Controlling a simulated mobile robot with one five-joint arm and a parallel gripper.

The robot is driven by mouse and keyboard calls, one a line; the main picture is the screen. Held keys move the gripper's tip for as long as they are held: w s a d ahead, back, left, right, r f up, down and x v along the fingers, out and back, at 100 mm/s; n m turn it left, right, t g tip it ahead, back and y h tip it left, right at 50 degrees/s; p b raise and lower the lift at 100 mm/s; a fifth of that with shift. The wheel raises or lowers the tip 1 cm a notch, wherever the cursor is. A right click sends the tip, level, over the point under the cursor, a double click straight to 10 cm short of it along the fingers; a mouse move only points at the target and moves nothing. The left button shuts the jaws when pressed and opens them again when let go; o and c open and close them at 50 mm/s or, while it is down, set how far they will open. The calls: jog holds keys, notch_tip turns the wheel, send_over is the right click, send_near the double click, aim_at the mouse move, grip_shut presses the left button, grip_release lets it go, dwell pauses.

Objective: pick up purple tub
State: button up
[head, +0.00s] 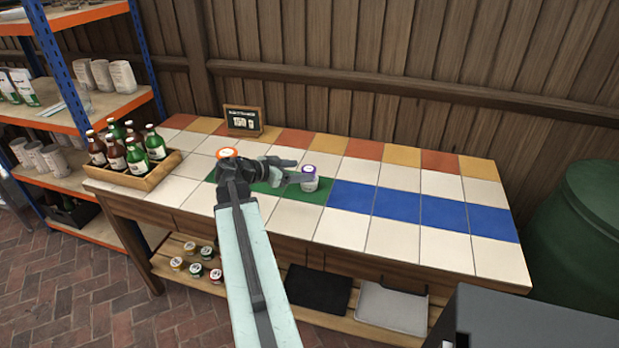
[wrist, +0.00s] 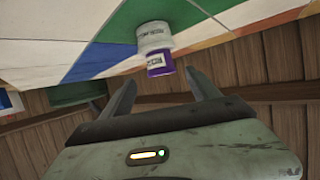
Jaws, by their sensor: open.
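My gripper (head: 299,171) is open and reaches in from the left at about lid height, close to the tub. The wrist view also shows the open jaws of my gripper (wrist: 160,80) with nothing between them. Whether a finger touches the tub cannot be told.
A wooden crate (head: 133,183) of bottles stands at the table's left, and a small sign (head: 243,120) at the back. The blue strip (head: 396,207) and tiles to the right are clear.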

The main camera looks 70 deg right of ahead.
aim_at(305, 170)
jog(key=b+x, duration=0.1)
jog(key=x, duration=0.1)
jog(key=b+x, duration=0.1)
jog(key=x, duration=0.2)
jog(key=shift+w+f, duration=0.25)
jog(key=shift+s+d, duration=0.2)
jog(key=shift+d, duration=0.05)
jog(key=shift+r, duration=0.1)
jog(key=c, duration=1.4)
